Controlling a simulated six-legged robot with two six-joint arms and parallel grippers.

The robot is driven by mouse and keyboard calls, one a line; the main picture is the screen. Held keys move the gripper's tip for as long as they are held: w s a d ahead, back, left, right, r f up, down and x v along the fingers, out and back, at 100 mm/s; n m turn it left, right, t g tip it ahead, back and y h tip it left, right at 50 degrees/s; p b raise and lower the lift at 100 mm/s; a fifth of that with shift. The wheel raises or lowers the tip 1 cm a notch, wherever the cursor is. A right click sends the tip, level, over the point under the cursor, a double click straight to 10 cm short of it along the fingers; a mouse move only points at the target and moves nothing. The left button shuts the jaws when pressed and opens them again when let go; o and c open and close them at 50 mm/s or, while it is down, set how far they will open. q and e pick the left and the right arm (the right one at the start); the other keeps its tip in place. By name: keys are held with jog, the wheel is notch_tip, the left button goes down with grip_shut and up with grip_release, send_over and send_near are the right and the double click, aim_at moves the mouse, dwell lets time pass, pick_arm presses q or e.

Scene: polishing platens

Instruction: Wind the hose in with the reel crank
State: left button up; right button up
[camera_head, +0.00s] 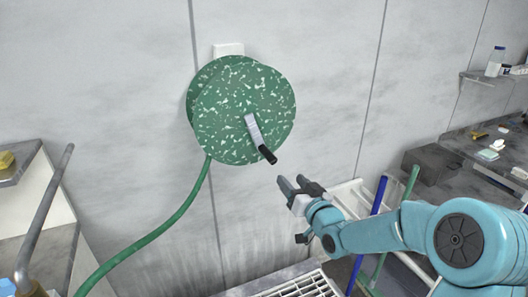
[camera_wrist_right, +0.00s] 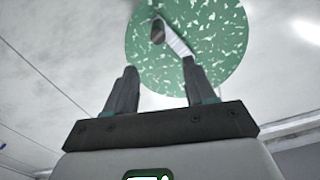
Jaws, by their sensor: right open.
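The speckled green hose reel (camera_head: 225,115) is mounted on the grey wall; it also shows in the right wrist view (camera_wrist_right: 225,45). Its crank has a pale metal arm (camera_head: 252,128) that slants down to a black handle (camera_head: 267,155). In the right wrist view the handle (camera_wrist_right: 158,31) lies beyond the fingertips. The green hose (camera_head: 165,225) hangs from the reel and runs down to the lower left. My right gripper (camera_head: 291,183) is open and empty, just below and to the right of the handle, apart from it. My left gripper is not in view.
A grated surface (camera_head: 300,287) lies below the reel. A blue pole (camera_head: 368,232) and a green pole (camera_head: 400,205) stand near my right arm. A dark box (camera_head: 432,163) sits on the right bench. The wall around the reel is clear.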

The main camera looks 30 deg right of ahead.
aim_at(270, 156)
jog(key=w+p, duration=0.1)
jog(key=w, duration=0.4)
jog(key=w+p, duration=0.2)
jog(key=w, duration=0.2)
jog(key=w+d+p, duration=0.1)
jog(key=w+p, duration=0.1)
jog(key=w, duration=0.3)
jog(key=shift+w+d+f, duration=0.1)
jog(key=shift+w+f, duration=0.05)
jog(key=shift+w, duration=0.2)
jog(key=shift+w+p, duration=0.3)
jog(key=shift+w+f, duration=0.1)
grip_shut()
